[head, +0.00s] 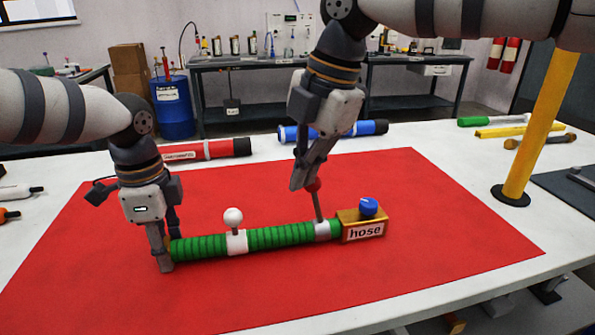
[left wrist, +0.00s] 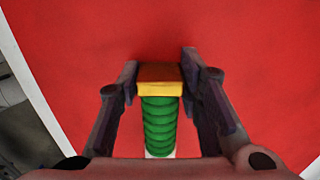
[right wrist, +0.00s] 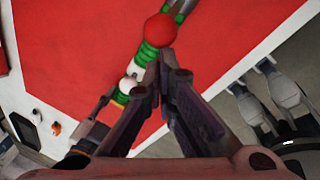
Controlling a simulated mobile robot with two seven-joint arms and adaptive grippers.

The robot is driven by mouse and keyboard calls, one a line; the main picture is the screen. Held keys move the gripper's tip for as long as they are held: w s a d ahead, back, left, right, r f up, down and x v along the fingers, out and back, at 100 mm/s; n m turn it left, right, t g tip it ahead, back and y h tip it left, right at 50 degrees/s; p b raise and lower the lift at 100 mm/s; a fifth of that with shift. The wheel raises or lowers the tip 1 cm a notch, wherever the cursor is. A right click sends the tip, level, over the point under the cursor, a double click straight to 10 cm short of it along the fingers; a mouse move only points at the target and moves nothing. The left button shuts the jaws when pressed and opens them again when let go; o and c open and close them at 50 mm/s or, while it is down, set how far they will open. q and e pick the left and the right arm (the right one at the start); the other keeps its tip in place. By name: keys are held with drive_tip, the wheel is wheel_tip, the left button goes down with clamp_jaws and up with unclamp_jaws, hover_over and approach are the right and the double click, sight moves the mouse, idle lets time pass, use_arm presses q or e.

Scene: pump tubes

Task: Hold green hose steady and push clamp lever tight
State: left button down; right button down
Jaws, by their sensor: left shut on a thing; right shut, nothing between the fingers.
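A ribbed green hose (head: 280,236) lies on the red mat. Its right end meets a brass-coloured block (head: 350,217) labelled "hose" with a blue knob (head: 369,206). A clamp (head: 322,231) near that end has an upright, slightly left-leaning lever topped by a red ball (right wrist: 160,29). A white collar (head: 237,242) with a white ball (head: 233,216) sits mid-hose. My left gripper (head: 166,258) is shut on the hose's left end; the left wrist view shows its yellow end cap (left wrist: 159,88) between the fingers. My right gripper (head: 301,184) is shut and empty, beside the red ball, partly covering it; contact is unclear.
A red tube (head: 205,151) and a blue tube (head: 365,128) lie behind the mat (head: 430,215). A yellow post (head: 540,130) stands at the right, near loose tools. The mat in front of the hose is clear.

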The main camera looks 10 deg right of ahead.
drive_tip(key=d+f+y, duration=0.1)
drive_tip(key=d+y, duration=0.7)
drive_tip(key=d, duration=0.2)
drive_tip(key=shift+m+y, duration=0.3)
drive_tip(key=shift+a+f, duration=0.1)
drive_tip(key=shift+f, duration=0.05)
drive_tip(key=shift+x, duration=0.75)
drive_tip(key=shift+s+a, duration=0.1)
drive_tip(key=shift+s, duration=0.05)
